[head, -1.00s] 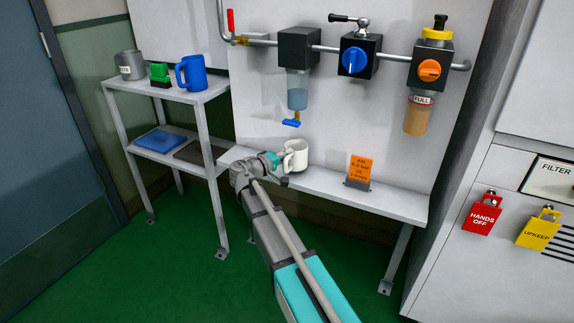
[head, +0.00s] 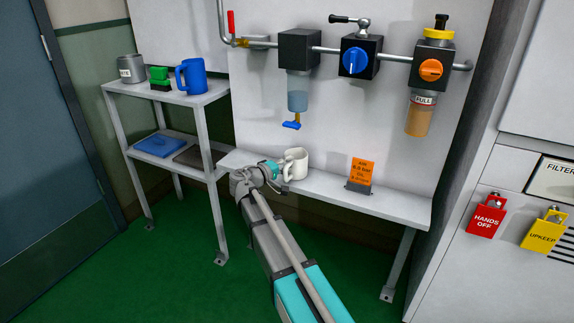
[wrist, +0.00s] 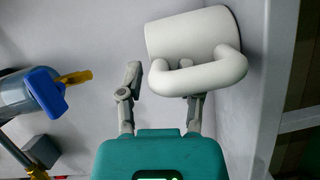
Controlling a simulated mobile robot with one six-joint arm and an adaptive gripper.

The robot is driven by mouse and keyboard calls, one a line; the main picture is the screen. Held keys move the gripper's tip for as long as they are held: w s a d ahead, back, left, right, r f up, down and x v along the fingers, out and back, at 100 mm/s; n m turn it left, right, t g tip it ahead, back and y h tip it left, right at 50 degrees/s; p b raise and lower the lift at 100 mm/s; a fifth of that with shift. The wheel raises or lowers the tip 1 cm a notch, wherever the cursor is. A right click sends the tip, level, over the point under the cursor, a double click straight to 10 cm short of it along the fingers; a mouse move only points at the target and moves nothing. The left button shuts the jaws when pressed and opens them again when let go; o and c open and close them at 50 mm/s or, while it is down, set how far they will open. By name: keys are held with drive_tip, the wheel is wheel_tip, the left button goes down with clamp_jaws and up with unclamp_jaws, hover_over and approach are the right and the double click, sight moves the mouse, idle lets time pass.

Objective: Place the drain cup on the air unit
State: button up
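A white mug (head: 296,162) stands on the low ledge below the air unit; I cannot tell if it is the drain cup. My gripper (head: 280,172) is at the mug's left side. In the wrist view the mug (wrist: 190,33) lies ahead with its handle towards me. My gripper (wrist: 158,82) is open there; the right finger is partly hidden behind the handle, the left finger is clear of the mug. The air unit's black block (head: 298,48) is on the wall, with a clear bowl (head: 298,93) and a blue drain valve (head: 291,125) above the mug.
The left shelf holds a labelled grey cup (head: 131,69), a green-and-black object (head: 159,77) and a blue mug (head: 191,76). An orange card (head: 361,172) stands on the ledge (head: 400,206). Red (head: 485,217) and yellow (head: 543,231) tags hang on the right cabinet.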

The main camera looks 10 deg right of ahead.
drive_tip(key=shift+r, duration=0.2)
idle(0.4)
drive_tip(key=p+v, duration=0.1)
drive_tip(key=v, duration=1.1)
idle(0.4)
drive_tip(key=s+d+f+m+g+y, duration=0.2)
drive_tip(key=s+d+f+g+y, duration=0.35)
drive_tip(key=s+d+f, duration=0.55)
drive_tip(key=s+f+m+g+y, duration=0.2)
drive_tip(key=s+f+g+y, duration=0.2)
drive_tip(key=s+y, duration=0.5)
wheel_tip(320, 180, down, 2)
drive_tip(key=shift+s+d+f, duration=0.2)
drive_tip(key=shift+s+d, duration=0.2)
drive_tip(key=shift+s, duration=0.75)
